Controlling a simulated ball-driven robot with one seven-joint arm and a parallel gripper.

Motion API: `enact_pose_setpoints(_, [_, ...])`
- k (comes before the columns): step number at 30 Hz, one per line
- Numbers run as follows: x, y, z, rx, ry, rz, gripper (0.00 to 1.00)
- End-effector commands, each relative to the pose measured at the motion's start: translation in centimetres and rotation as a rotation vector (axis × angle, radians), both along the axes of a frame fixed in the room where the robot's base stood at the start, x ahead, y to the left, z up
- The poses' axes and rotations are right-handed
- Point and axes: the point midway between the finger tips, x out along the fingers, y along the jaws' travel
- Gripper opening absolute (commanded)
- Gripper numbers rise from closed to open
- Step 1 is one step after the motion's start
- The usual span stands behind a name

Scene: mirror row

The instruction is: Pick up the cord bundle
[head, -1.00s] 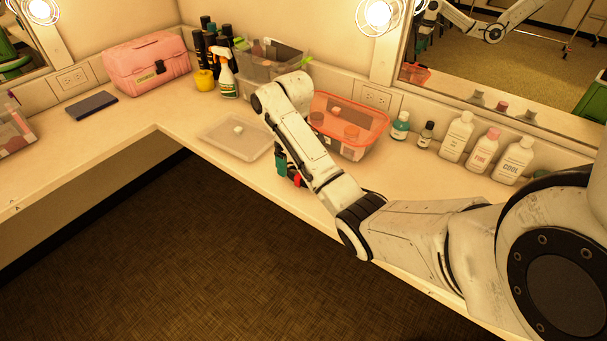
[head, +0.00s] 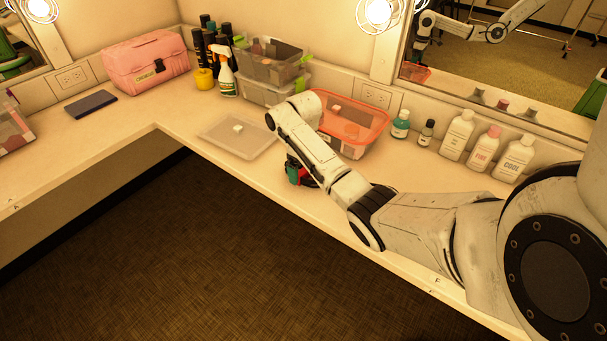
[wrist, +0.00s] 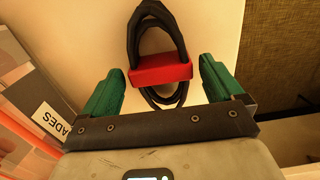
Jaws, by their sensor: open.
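The cord bundle (wrist: 160,28) is black looped cord with a red band (wrist: 161,74) around its middle. In the wrist view it lies on the pale counter between my gripper's two green fingers. My gripper (wrist: 161,66) is open, with one finger on each side of the red band and a gap on both sides. In the head view my gripper (head: 294,170) is low over the counter near its front edge. The cord bundle (head: 307,181) is partly hidden there by the finger and my arm.
An orange see-through bin (head: 350,122) stands behind my gripper, close on its left in the wrist view (wrist: 35,110). Several bottles (head: 485,145) stand at right. The counter's front edge is close.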

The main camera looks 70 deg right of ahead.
Motion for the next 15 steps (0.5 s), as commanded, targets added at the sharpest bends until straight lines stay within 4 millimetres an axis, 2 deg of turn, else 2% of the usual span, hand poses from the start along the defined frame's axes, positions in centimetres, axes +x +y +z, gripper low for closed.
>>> enact_pose_setpoints(3, [-0.02, 0.05, -1.06, 0.000, 0.001, 0.000, 0.94])
enact_pose_setpoints(11, [0.00, 0.06, -1.24, 0.000, 0.000, 0.001, 0.94])
enact_pose_setpoints(15, [0.00, 0.05, -1.23, 0.000, 0.000, 0.001, 0.80])
